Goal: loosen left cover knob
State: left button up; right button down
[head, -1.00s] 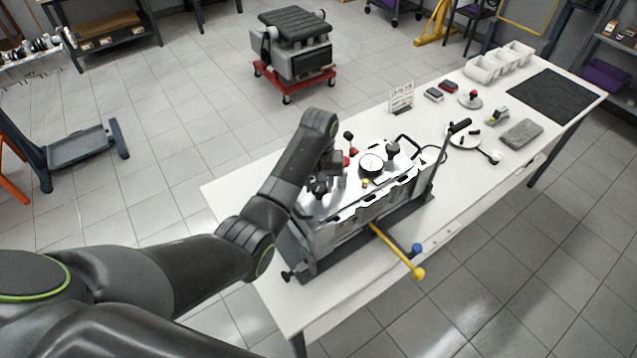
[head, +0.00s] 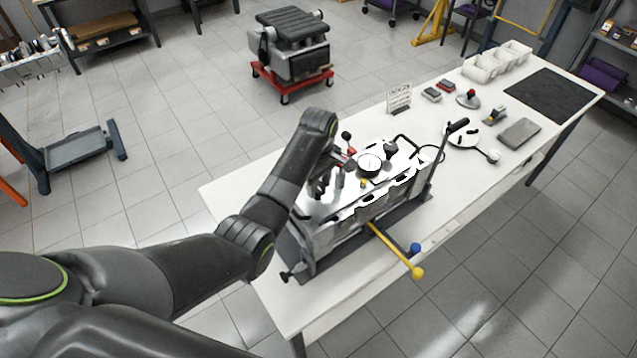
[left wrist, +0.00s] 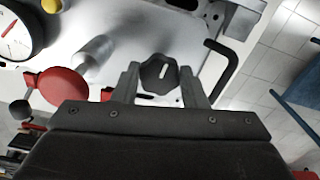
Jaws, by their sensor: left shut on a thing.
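The left cover knob (left wrist: 160,73) is a dark, lobed knob with a pale slot on the cover's light metal top. My left gripper (left wrist: 159,80) has one finger on each side of it and is shut on it. In the head view my left gripper (head: 319,188) points down at the left part of the engine cover (head: 340,187), where the knob is too small and covered to make out. A second dark knob (head: 390,150) stands farther right, beyond the gauge. My right gripper is not in view.
The white dial gauge (head: 369,163), a red knob (left wrist: 62,86) and a metal post (left wrist: 93,55) stand close to my left gripper. A black bent handle (left wrist: 222,72) is on its other side. A yellow-handled bar (head: 397,252) juts from the block's front.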

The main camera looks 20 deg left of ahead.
pick_arm(q)
jog(key=shift+n, duration=0.5)
jog(key=o, duration=1)
